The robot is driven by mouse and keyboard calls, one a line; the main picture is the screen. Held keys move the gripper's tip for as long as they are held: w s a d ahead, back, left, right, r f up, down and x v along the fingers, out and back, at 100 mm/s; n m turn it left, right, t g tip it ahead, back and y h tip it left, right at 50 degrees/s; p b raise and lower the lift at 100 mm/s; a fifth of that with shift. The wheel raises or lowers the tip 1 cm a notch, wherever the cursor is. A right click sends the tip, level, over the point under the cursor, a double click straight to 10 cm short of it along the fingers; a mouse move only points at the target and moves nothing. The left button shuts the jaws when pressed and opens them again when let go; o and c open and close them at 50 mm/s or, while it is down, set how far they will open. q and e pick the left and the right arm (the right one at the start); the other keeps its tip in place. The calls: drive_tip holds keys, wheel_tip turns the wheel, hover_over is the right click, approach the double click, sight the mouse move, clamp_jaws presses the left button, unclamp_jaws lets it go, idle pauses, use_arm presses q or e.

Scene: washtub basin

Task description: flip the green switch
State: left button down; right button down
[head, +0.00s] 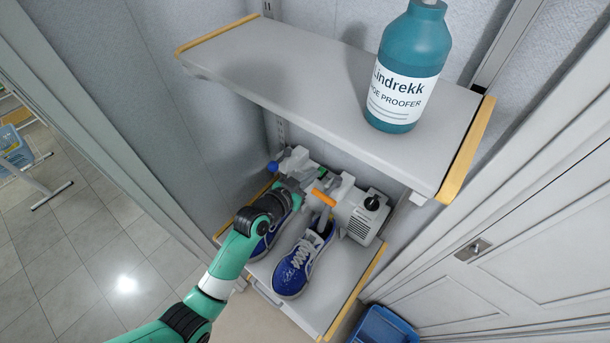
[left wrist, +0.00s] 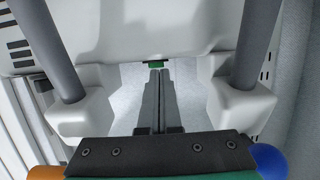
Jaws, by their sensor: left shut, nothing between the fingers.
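The green switch (left wrist: 155,65) shows in the left wrist view as a small green strip on the lower edge of a white housing (left wrist: 130,28). My left gripper (left wrist: 155,74) is shut and empty. Its fingertips point at the switch and appear right at it; I cannot tell whether they touch. In the head view my left gripper (head: 308,178) is over the lower shelf, at the white shoe-dryer machine (head: 360,212). The wrist hides part of the machine, and the switch is not clear there. My right gripper is not in view.
Two blue shoes (head: 300,262) sit on the lower shelf (head: 325,300) in front of the machine. The upper shelf (head: 290,75) overhangs it and carries a teal bottle (head: 410,60). Grey tubes (left wrist: 60,50) flank my fingers. A blue bin (head: 385,325) stands lower right.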

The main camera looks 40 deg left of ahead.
use_arm(q)
drive_tip(key=r+p+v, duration=0.1)
drive_tip(key=p+v, duration=0.2)
drive_tip(key=v, duration=0.8)
drive_tip(key=shift+r, duration=0.4)
